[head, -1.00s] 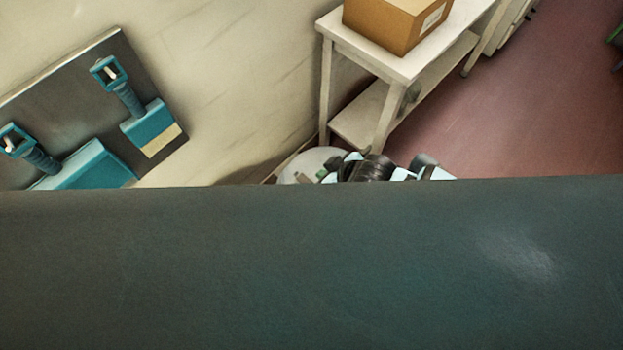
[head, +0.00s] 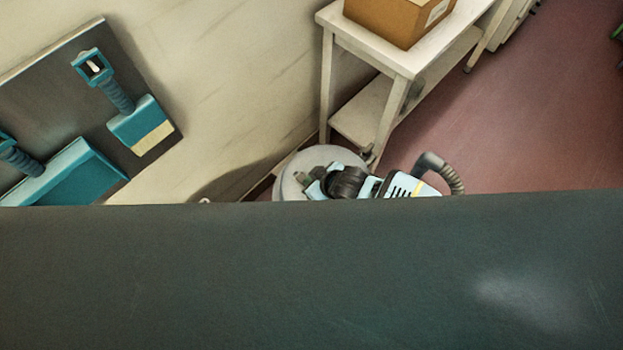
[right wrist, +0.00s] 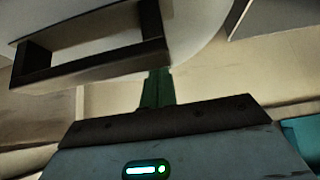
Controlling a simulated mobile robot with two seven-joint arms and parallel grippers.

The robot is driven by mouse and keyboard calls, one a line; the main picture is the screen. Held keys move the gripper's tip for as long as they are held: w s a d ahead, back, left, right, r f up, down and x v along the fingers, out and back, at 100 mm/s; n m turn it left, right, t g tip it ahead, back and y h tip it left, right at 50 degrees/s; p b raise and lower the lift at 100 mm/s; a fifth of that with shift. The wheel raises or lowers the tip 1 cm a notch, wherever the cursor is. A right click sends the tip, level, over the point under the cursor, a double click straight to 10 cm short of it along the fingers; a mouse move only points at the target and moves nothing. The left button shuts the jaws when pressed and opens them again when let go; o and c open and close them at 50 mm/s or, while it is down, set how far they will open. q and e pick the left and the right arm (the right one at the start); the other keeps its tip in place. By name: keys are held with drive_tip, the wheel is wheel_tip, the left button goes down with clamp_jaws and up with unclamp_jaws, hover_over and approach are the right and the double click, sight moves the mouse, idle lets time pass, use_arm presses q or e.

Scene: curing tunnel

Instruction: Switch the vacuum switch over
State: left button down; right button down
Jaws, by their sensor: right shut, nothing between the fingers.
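A pale round drum-like body (head: 290,183), probably the vacuum, stands on the floor beyond the dark surface in the head view. My right gripper (head: 303,178) is in front of its top, small and partly hidden. In the right wrist view my right gripper (right wrist: 156,78) shows its green fingers shut together and empty. A pale curved surface (right wrist: 195,35) with a dark rectangular frame (right wrist: 90,60) fills the top of that view, close to the fingertips. I cannot tell whether they touch. I cannot make out the vacuum switch. My left gripper is not in view.
A broad dark teal surface (head: 300,270) fills the near half of the head view and hides what lies below. A pale table (head: 355,40) holds a cardboard box (head: 400,18). Blue tools (head: 135,120) hang on a wall panel. The red floor (head: 530,110) at right is clear.

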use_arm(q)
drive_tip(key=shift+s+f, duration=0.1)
use_arm(e)
drive_tip(key=shift+s+d+f+t+y+b, duration=0.1)
drive_tip(key=shift+s+f+t+y+b, duration=0.1)
drive_tip(key=shift+f, duration=0.15)
drive_tip(key=shift+s+d+f+t+y+b, duration=0.1)
drive_tip(key=shift+f+b, duration=0.1)
drive_tip(key=shift+f, duration=0.15)
drive_tip(key=shift+w+a+r, duration=0.1)
drive_tip(key=shift+w+r, duration=0.05)
drive_tip(key=shift+r, duration=0.15)
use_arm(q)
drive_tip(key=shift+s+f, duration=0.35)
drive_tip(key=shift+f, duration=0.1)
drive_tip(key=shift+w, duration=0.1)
use_arm(e)
drive_tip(key=shift+r, duration=0.1)
